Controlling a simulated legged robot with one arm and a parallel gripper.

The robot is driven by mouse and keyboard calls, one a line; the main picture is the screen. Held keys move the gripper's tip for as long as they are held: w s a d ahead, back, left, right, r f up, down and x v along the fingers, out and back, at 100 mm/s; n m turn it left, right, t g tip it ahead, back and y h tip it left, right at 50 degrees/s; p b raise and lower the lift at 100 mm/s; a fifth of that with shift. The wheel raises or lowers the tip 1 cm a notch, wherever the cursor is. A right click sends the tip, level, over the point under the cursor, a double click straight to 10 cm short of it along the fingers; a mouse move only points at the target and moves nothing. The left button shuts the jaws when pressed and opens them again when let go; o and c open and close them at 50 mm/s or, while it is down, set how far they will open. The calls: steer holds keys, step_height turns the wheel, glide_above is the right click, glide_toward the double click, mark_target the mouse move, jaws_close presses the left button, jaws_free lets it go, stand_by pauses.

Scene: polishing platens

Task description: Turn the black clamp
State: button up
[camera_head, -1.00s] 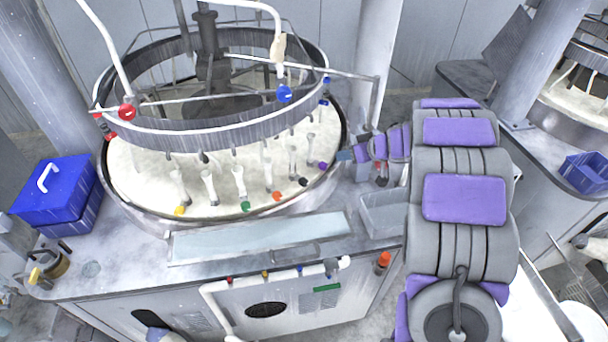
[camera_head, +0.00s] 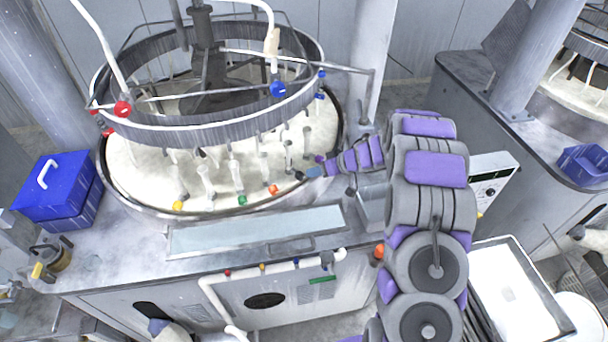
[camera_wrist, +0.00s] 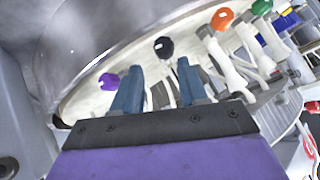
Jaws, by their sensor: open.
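The black clamp (camera_wrist: 163,47) shows in the wrist view as a round black knob with a small white mark, on the rim side of the pale platen. In the head view the black clamp (camera_head: 298,174) is a small dark spot at the platen's right front edge. My gripper (camera_wrist: 159,68) is open, with its two blue fingers spread on either side of the knob's line. The knob appears just beyond the fingertips, in the gap between them; contact cannot be told. In the head view my gripper (camera_head: 312,172) reaches in from the right, close to the clamp.
A purple knob (camera_wrist: 108,81) sits left of my fingers, near the left one. An orange knob (camera_wrist: 222,19) and a green knob (camera_wrist: 262,7) lie to the right. The ring frame (camera_head: 215,132) hangs above the platen. A blue box (camera_head: 58,190) stands at the left.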

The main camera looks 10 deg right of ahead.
mark_target(303, 174)
steer(key=x, duration=0.7)
steer(key=shift+s+a, duration=0.1)
steer(key=shift+a, duration=0.4)
steer(key=shift+s+r, duration=0.1)
steer(key=shift+d, duration=0.4)
steer(key=c, duration=0.3)
steer(key=shift+a, duration=0.1)
steer(key=c, duration=0.5)
